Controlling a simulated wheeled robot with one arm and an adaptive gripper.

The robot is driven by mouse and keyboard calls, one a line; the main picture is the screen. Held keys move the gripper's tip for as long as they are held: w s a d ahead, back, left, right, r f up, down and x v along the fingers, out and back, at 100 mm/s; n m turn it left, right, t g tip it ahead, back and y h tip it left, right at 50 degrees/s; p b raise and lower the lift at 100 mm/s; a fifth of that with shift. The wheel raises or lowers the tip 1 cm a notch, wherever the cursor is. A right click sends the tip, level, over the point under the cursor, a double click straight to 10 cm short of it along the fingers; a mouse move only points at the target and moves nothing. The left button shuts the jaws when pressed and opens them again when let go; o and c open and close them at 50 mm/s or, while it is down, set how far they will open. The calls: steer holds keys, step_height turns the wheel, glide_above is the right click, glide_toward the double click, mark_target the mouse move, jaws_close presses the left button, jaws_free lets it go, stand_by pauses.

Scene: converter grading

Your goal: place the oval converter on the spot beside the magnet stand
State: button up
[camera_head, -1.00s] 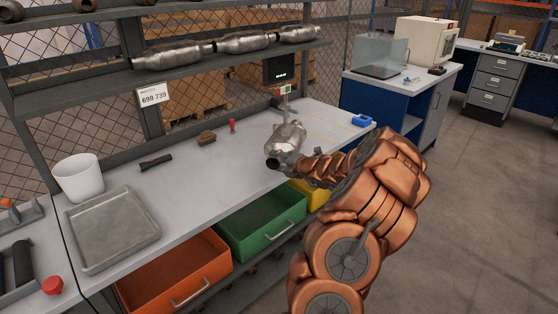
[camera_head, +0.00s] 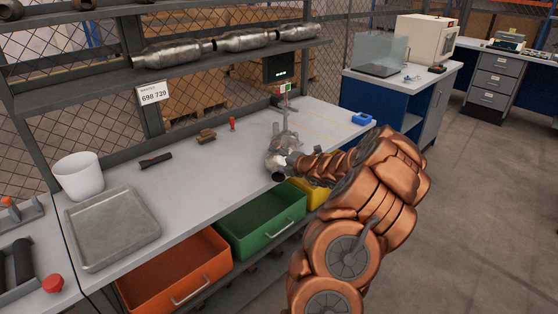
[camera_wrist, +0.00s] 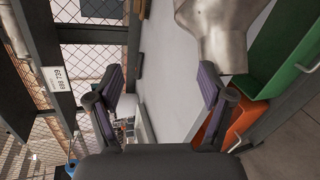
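The oval converter (camera_head: 279,160), a silvery metal body with a dark open end toward the camera, is on the workbench near its front edge, beside my wrist. Its metal body also shows at the upper right of the wrist view (camera_wrist: 218,32), beyond the right finger. My gripper (camera_wrist: 162,78) is open, its dark fingers wide apart with no object between them. A thin upright post with a small red and green sign (camera_head: 285,88) rises behind the converter; I cannot tell whether it is the magnet stand. I cannot make out the spot clearly.
A grey tray (camera_head: 112,233) and white bucket (camera_head: 79,177) stand at the left. Orange (camera_head: 178,270) and green (camera_head: 262,222) bins sit under the front edge. A blue item (camera_head: 361,119) lies at the right end. A shelf (camera_head: 100,75) overhangs the back.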

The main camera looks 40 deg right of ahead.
steer(key=shift+r, duration=0.1)
steer(key=r+b+v, duration=0.1)
steer(key=v, duration=1.1)
